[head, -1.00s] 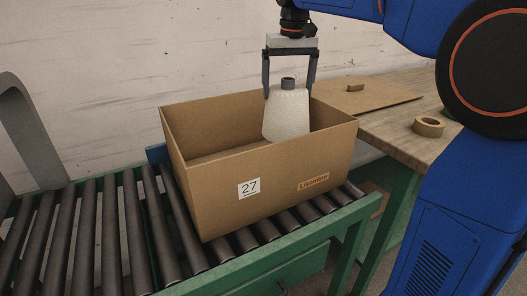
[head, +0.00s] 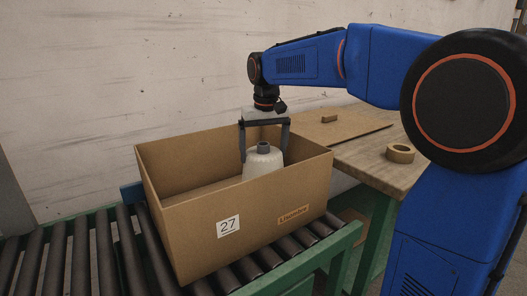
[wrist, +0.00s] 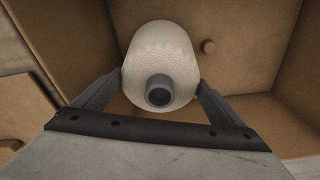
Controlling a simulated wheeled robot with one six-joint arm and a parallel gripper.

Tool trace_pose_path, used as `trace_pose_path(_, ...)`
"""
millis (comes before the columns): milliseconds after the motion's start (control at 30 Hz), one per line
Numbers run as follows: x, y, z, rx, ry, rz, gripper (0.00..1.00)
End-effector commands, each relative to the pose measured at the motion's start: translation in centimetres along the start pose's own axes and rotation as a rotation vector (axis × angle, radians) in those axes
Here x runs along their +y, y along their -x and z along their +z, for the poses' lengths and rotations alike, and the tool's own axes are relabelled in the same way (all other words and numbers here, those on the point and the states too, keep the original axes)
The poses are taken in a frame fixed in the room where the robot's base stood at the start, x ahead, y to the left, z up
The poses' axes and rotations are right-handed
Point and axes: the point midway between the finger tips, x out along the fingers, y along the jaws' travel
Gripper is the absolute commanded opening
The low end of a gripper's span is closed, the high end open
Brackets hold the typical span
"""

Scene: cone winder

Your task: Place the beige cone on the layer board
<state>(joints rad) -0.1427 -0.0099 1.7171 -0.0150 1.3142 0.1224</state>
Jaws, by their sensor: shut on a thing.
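The beige cone (head: 263,164) is upright with its grey tube end up, partly inside the cardboard box (head: 190,226). My gripper (head: 264,158) is shut on the cone, one finger on each side. The wrist view shows the cone (wrist: 160,52) between the fingers (wrist: 158,92), over the brown floor inside the box (wrist: 235,70). The front wall hides the cone's base in the head view, so I cannot tell whether it touches the floor. I cannot tell whether this floor is the layer board.
The box, labelled 27, stands on a roller conveyor (head: 85,262) with a green frame. A wall stands behind.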

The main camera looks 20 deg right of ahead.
Motion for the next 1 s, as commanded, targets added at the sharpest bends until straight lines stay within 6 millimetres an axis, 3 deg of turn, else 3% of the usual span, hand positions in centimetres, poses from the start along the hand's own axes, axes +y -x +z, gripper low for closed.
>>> trace_pose_path(267,0.0,0.0,0.0,0.002,0.0,0.0,0.29)
trace_pose_path(300,0.0,-0.1,0.0,0.0,0.0,0.0,1.0)
trace_pose_path(667,0.0,0.5,0.0,0.001,0.0,0.0,1.0)
trace_pose_path(1000,0.0,6.3,-0.1,0.003,0.0,0.0,1.0)
